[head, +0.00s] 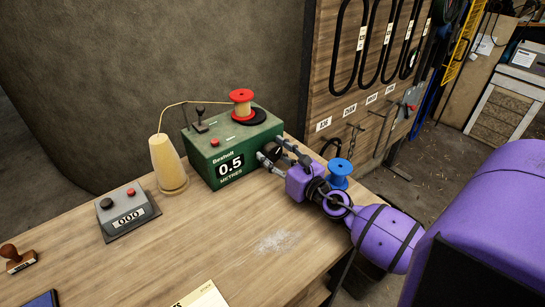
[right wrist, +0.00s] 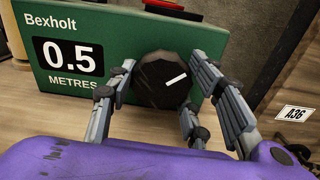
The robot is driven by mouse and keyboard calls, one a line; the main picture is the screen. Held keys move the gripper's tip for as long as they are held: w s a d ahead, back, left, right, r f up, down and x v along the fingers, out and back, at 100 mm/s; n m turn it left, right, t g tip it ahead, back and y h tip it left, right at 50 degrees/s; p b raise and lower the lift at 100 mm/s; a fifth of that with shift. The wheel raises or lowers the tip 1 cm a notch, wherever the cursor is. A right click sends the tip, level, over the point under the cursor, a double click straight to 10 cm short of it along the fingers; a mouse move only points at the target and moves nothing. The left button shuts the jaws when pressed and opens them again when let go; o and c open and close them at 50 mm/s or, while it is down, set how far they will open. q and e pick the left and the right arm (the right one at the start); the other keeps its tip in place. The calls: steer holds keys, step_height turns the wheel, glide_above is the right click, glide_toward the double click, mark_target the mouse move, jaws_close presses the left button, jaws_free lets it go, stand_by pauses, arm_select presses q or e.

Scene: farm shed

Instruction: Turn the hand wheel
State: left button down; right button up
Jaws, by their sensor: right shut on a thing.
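The hand wheel (right wrist: 160,84) is a round black knob with a white mark, on the front face of a green box (right wrist: 96,12) labelled Bexholt, 0.5 metres. In the head view the box (head: 238,125) stands at the back of the wooden bench, and the wheel (head: 270,149) is partly hidden by my fingers. My right gripper (head: 272,151) has its fingers on both sides of the wheel and is shut on it. The white mark points to the upper right in the right wrist view. My left gripper is out of view.
A red-topped spool (head: 241,97) sits on the box, with yellow line running to a cone (head: 167,163). A grey counter reading 000 (head: 127,208) stands left. A blue spool (head: 339,172) is close beside my right arm. The bench front (head: 215,235) is mostly clear.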

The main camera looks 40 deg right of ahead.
steer(key=m, duration=0.4)
steer(key=shift+a+r+m, duration=0.1)
steer(key=shift+m, duration=0.3)
steer(key=shift+r+m+p, duration=0.1)
steer(key=shift+m+p, duration=0.25)
steer(key=shift+m, duration=1.85)
steer(key=shift+w, duration=0.1)
steer(key=o, duration=1.1)
